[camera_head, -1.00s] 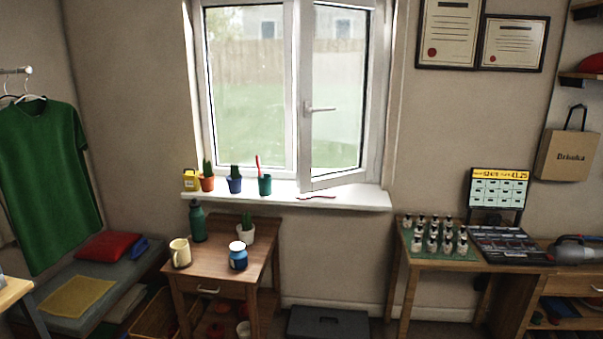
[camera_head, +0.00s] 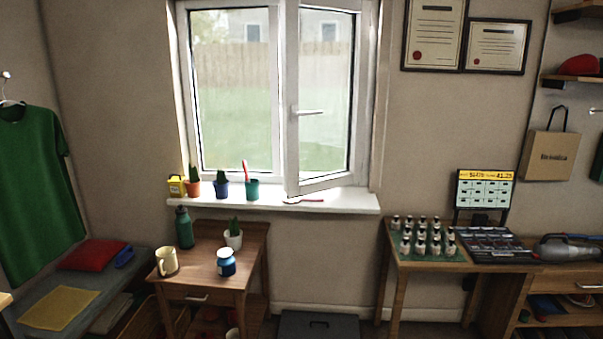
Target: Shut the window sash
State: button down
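The window sash (camera_head: 321,150) is the right-hand pane of the white window, in the head view. It stands ajar, its lower left corner swung out into the room over the sill. Its white handle (camera_head: 309,112) sits on the sash's left edge and points right, roughly level. The left pane (camera_head: 235,95) sits flat in its frame. The white sill (camera_head: 340,200) runs below. A red and white toothbrush-like item (camera_head: 303,200) lies on it close under the sash's lower edge. My gripper is not in view.
On the sill's left stand a yellow box (camera_head: 176,186), small potted cacti (camera_head: 221,185) and a teal cup (camera_head: 252,189). A small wooden table (camera_head: 200,271) with a bottle, mug and jar stands below. A desk (camera_head: 400,262) with small bottles stands right. Wall between them is bare.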

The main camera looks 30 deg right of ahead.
aim_at(362, 18)
jog(key=i, duration=0.85)
